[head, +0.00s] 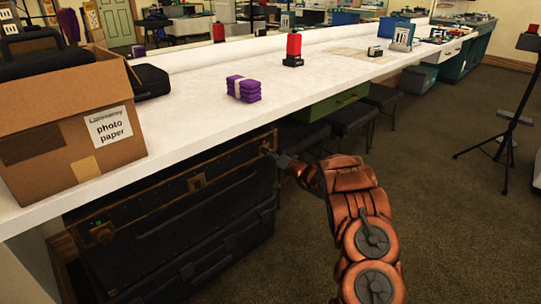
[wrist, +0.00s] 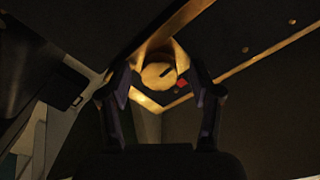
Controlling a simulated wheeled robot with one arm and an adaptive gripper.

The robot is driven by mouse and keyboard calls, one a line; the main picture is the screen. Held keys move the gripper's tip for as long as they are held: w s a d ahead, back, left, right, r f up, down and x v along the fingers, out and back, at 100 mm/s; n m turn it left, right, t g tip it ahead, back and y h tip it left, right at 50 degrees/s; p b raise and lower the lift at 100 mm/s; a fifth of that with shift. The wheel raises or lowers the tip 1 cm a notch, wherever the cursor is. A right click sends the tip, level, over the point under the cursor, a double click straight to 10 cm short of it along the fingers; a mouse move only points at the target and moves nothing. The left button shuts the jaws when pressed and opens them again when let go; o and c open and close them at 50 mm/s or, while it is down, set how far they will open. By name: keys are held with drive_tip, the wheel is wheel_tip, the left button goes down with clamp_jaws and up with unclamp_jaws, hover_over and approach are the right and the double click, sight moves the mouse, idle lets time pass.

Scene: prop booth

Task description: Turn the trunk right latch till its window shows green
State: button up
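The dark trunk (head: 150,215) with brass edging stands under the white counter. Its right latch is by my gripper (head: 280,160) in the head view and mostly hidden there. In the wrist view the right latch (wrist: 157,76) is a round brass knob with a dark slot. Its small window (wrist: 182,84) beside the knob shows red. My gripper (wrist: 160,72) is open, its two dark fingers apart on either side of the knob. I cannot tell whether they touch it. The left latch (head: 103,232) and a brass middle plate (head: 196,183) are also on the trunk's front.
The counter (head: 200,125) overhangs the trunk closely. On it are a cardboard box (head: 65,130), a purple bundle (head: 243,88) and a red device (head: 293,48). Dark stools (head: 355,117) stand right of the trunk. The carpet (head: 450,200) to the right is open, with a tripod (head: 510,120).

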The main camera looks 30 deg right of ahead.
drive_tip(key=c, duration=1.1)
drive_tip(key=shift+n, duration=0.4)
drive_tip(key=shift+d+f+n+y+b, duration=0.1)
drive_tip(key=shift+n+y+b, duration=0.2)
drive_tip(key=shift+n, duration=3.6)
drive_tip(key=shift+f+n+y+b, duration=0.1)
drive_tip(key=shift+n+y+b, duration=0.15)
drive_tip(key=shift+n, duration=3.65)
drive_tip(key=o, duration=1.1)
